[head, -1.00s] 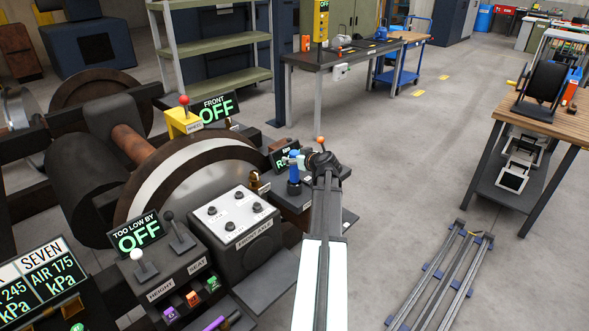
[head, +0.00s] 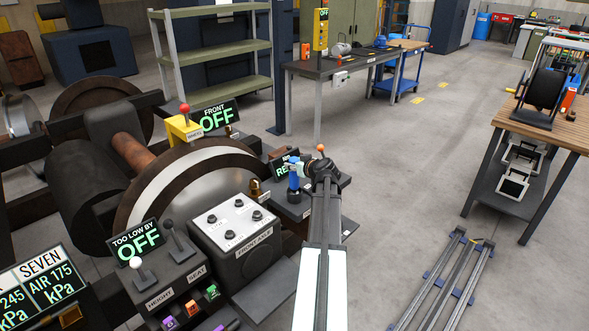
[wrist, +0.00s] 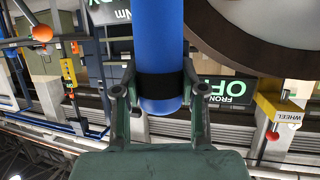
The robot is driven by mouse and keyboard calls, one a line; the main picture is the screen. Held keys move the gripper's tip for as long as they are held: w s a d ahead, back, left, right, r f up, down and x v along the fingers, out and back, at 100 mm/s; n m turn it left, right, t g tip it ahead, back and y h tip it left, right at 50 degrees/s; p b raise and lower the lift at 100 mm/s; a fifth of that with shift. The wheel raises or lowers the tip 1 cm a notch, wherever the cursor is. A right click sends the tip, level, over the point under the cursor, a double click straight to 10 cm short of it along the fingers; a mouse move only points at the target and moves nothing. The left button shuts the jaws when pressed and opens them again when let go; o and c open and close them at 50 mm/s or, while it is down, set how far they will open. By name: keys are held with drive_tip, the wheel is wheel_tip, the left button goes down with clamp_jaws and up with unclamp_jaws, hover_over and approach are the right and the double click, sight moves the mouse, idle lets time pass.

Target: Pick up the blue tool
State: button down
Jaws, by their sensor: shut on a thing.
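The blue tool (head: 294,178) stands upright at the black console beside the large wheel in the head view. My gripper (head: 298,166) is around its upper part. In the wrist view the tool is a thick blue cylinder (wrist: 158,35) with a black band, and my gripper (wrist: 160,88) has its two fingers closed on it from both sides at the band. The tool's lower end shows black in the head view. I cannot tell whether that end touches the console.
The big wheel (head: 205,185), the FRONT AXLE box (head: 237,225) and the lever console (head: 170,280) lie left of my arm. A FRONT OFF display (head: 215,117) stands behind. A rail frame (head: 445,285) lies on the floor at right. Open floor lies between it and the workbench (head: 345,62).

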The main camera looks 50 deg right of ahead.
wheel_tip(320, 180, up, 20)
drive_tip(key=b, duration=0.1)
drive_tip(key=shift+f, duration=0.2)
idle(0.3)
drive_tip(key=c, duration=1.2)
unclamp_jaws()
clamp_jaws()
drive_tip(key=shift+r, duration=0.2)
drive_tip(key=shift+f+p, duration=0.1)
drive_tip(key=shift+p, duration=0.3)
